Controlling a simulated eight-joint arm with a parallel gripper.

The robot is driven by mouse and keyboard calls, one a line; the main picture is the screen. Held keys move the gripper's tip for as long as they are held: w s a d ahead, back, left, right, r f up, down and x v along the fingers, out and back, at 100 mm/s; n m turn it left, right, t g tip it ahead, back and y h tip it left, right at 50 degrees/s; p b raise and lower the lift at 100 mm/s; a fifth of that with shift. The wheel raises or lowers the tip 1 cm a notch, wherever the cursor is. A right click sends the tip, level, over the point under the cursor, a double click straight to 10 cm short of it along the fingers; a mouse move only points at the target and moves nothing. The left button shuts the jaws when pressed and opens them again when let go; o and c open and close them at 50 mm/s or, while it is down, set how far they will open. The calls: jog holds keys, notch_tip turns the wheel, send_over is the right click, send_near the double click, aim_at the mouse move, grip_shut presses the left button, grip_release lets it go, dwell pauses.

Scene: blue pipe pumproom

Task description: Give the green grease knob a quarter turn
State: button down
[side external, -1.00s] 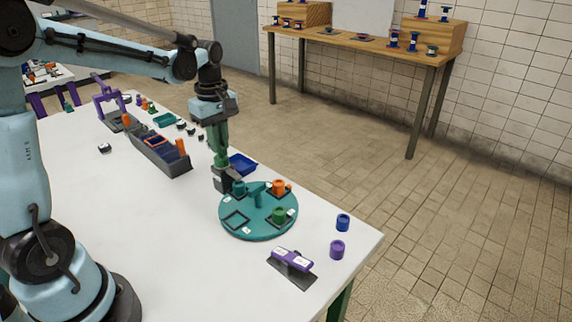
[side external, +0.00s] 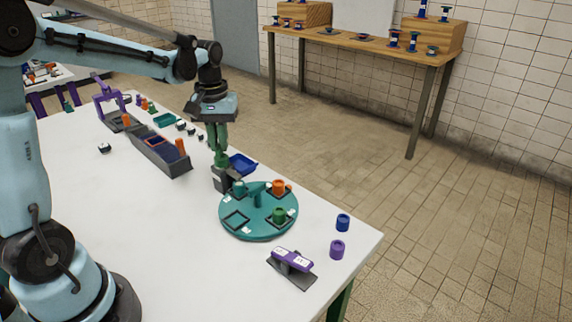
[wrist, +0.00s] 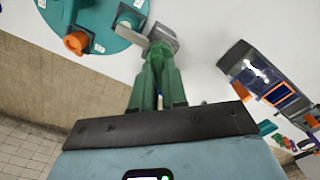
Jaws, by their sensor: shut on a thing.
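The green grease knob (side external: 221,162) sits on top of a small dark grey block (side external: 224,180) on the white table, just behind the teal round tray. My gripper (side external: 219,155) points straight down with its green fingers shut on the knob. In the wrist view my gripper's fingertips (wrist: 158,50) meet over the grey block and mostly hide the knob.
The teal round tray (side external: 236,230) holds teal, orange and green pieces close beside the block. A blue tray (side external: 243,165) lies behind it. A long grey box (side external: 160,155) with orange pegs stands to the left. A purple rocker (side external: 292,259) and loose blue and purple cylinders are nearer the front.

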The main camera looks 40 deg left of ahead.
aim_at(219, 145)
jog(key=m, duration=0.4)
jog(key=shift+m, duration=1.9)
jog(key=c, duration=1.2)
grip_release()
jog(key=shift+o, duration=0.2)
jog(key=shift+r, duration=0.1)
notch_tip(219, 145, up, 12)
